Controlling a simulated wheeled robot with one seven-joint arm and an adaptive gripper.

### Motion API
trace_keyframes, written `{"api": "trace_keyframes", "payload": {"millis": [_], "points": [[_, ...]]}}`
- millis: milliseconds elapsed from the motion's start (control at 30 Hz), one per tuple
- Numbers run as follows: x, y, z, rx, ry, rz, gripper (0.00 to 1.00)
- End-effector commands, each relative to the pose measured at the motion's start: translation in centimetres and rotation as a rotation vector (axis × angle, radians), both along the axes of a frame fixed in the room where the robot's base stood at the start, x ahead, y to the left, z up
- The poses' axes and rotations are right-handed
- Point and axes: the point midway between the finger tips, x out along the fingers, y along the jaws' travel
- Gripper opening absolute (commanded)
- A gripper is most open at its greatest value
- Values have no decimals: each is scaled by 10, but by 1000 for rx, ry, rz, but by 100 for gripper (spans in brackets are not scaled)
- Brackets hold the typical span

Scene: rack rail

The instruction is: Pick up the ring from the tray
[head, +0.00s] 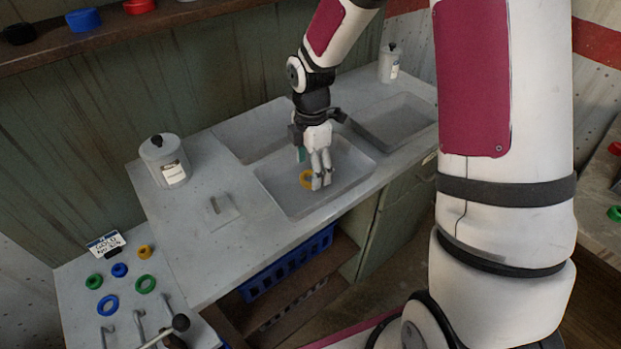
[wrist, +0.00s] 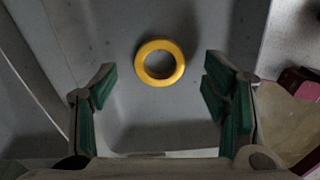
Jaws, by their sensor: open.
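The yellow ring (head: 305,179) lies flat on the floor of a grey tray (head: 287,208) let into the counter. In the wrist view the ring (wrist: 160,80) shows whole, with its hole facing the camera. My gripper (head: 320,184) is over the tray, close to the ring, and partly covers it in the head view. In the wrist view my gripper (wrist: 155,88) is open, with one green-padded finger at each side of the ring and clear space between. Nothing is held.
Other trays (head: 396,122) lie beside and behind this one. A lidded white jar (head: 165,162) stands at the counter's left, and another jar (head: 389,66) at the back right. A lower left surface holds several coloured rings (head: 108,304) and a label card (head: 106,243).

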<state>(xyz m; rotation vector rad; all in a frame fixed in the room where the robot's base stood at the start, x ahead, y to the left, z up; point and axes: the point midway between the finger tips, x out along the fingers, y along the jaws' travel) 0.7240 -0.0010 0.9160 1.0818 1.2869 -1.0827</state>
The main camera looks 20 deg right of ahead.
Motion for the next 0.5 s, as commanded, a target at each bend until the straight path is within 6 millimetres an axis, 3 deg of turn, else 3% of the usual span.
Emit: {"api": "trace_keyframes", "payload": {"millis": [133, 433, 500], "points": [[0, 0, -18, 0, 1, 1, 68], [0, 0, -21, -1, -1, 1, 68], [0, 0, -21, -1, -1, 0, 52]]}}
